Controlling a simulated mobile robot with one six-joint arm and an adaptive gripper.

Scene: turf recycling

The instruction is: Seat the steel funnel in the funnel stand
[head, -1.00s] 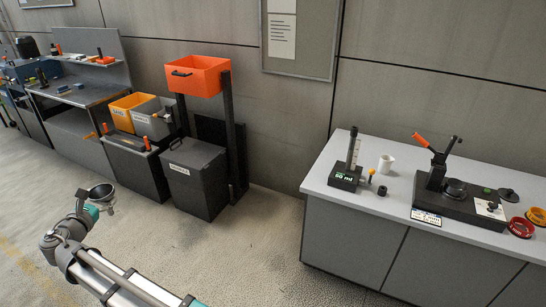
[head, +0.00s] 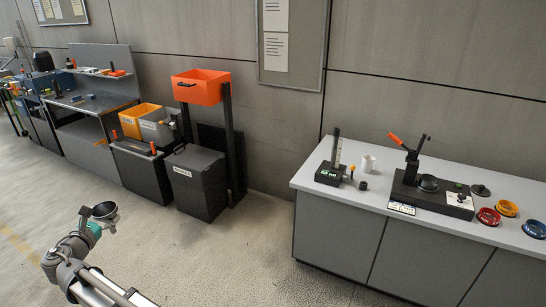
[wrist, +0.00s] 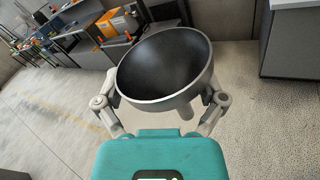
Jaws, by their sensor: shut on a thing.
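The steel funnel (wrist: 165,68) is a wide bowl with a dark inside and a short spout below, filling the upper middle of the wrist view. My gripper (wrist: 160,104) is shut on it, with a finger at either side of the bowl. In the head view the funnel (head: 104,210) is at the lower left, mouth up and slightly tilted, held over open floor by my gripper (head: 92,227). I cannot tell for sure which thing is the funnel stand; a black upright with a "50 ml" base (head: 331,175) stands on the right counter, well away from the funnel.
An orange hopper (head: 203,88) stands over a grey bin (head: 197,181) by the wall. Open floor (head: 210,265) lies between my arm and the counter.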

